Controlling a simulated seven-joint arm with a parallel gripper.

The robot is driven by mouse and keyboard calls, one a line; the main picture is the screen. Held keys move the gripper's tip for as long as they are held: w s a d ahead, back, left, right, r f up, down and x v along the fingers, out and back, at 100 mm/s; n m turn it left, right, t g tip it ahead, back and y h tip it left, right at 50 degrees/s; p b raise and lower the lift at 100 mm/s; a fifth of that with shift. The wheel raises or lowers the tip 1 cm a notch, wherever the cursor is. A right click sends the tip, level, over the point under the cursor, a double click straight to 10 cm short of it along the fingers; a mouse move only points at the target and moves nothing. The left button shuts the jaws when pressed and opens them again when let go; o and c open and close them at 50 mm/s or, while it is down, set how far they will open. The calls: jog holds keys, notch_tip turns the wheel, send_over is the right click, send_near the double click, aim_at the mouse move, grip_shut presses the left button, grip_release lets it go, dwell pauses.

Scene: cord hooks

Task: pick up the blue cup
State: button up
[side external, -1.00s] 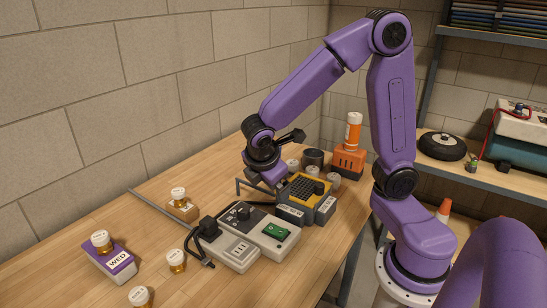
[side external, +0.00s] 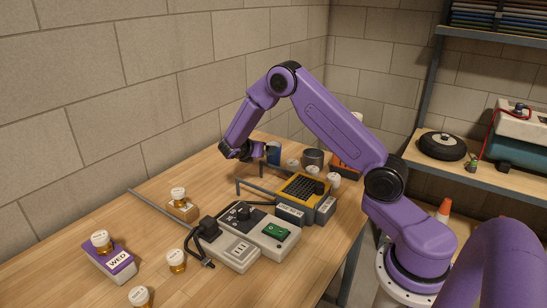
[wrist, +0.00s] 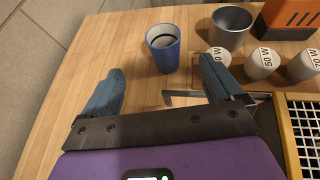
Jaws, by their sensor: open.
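The blue cup (wrist: 164,54) stands upright on the wooden table, with a dark inside, ahead of my gripper in the wrist view. In the side view the cup (side external: 274,153) is near the back of the table, just right of my gripper and partly hidden by the arm. My gripper (wrist: 160,82) is open and empty, its two blue-grey fingers spread wide. The cup lies beyond the fingertips, between their lines and apart from both. In the side view my gripper (side external: 246,158) is low over the table, its fingers hard to make out.
A grey metal cup (wrist: 231,27) stands right of the blue cup. White-capped weights marked in W (wrist: 262,63) and a yellow gridded device (side external: 303,189) sit nearby, with a thin metal bracket (wrist: 190,97) close to the right finger. The table left of the cup is clear.

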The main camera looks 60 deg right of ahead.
jog(key=x, duration=0.9)
jog(key=shift+s+r+x, duration=0.1)
jog(key=shift+r+x, duration=0.05)
jog(key=shift+x, duration=1.15)
jog(key=shift+s+r+x, duration=0.1)
jog(key=shift+r+x, duration=0.05)
jog(key=shift+x, duration=1.2)
jog(key=shift+d, duration=0.2)
jog(key=c, duration=1.1)
